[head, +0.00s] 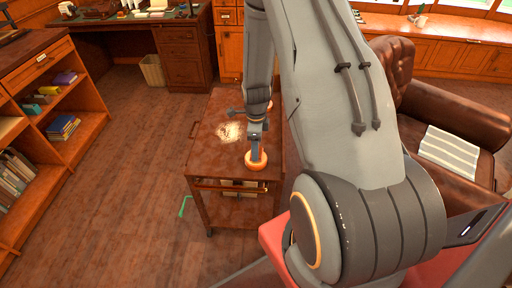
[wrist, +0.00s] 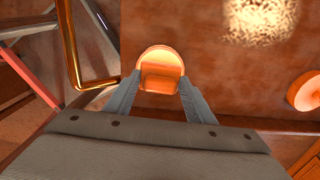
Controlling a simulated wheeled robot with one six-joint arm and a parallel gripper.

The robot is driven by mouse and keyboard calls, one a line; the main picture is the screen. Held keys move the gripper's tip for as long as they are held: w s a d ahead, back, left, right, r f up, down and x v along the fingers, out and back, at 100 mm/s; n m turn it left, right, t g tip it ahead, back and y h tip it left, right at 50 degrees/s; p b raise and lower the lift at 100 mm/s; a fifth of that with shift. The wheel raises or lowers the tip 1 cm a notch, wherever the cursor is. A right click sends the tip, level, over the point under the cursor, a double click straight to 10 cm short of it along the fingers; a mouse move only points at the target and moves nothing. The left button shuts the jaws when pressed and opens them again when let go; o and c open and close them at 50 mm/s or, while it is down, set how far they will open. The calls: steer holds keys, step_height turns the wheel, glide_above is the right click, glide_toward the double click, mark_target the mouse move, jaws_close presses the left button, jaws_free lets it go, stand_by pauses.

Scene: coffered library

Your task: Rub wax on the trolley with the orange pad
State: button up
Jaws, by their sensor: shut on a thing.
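The trolley (head: 208,155) is a reddish-brown wheeled cart with a flat top; its top also fills much of the wrist view (wrist: 235,85). A pale, shiny patch (head: 230,131) lies on the top, at the upper right of the wrist view (wrist: 258,18). My gripper (head: 256,148) is shut on the orange pad (head: 257,162), a round piece with a block-like grip between the fingers in the wrist view (wrist: 160,62). The pad is at the trolley's near edge, apart from the patch. I cannot tell whether it touches the top.
A second round orange thing (wrist: 306,92) shows at the wrist view's right edge. A brass rail (wrist: 72,50) runs along the trolley's side. A bookcase (head: 45,110) stands left, a brown leather armchair (head: 430,100) right, a desk (head: 180,50) behind. The floor left of the trolley is mostly clear.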

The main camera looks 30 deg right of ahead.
steer(key=shift+f+b, duration=0.3)
steer(key=shift+f, duration=0.3)
stand_by(1.4)
steer(key=shift+r+p, duration=2.15)
steer(key=shift+r, duration=1.45)
steer(key=shift+a+n, duration=0.3)
steer(key=shift+n, duration=0.2)
steer(key=a+r+n, duration=0.1)
steer(key=a+n, duration=0.6)
steer(key=n, duration=0.5)
steer(key=s+a+r+n+b, duration=0.1)
steer(key=a+r+n, duration=0.1)
steer(key=a+n, duration=0.5)
steer(key=n, duration=0.5)
steer(key=shift+a+r, duration=0.15)
steer(key=shift+r, duration=0.05)
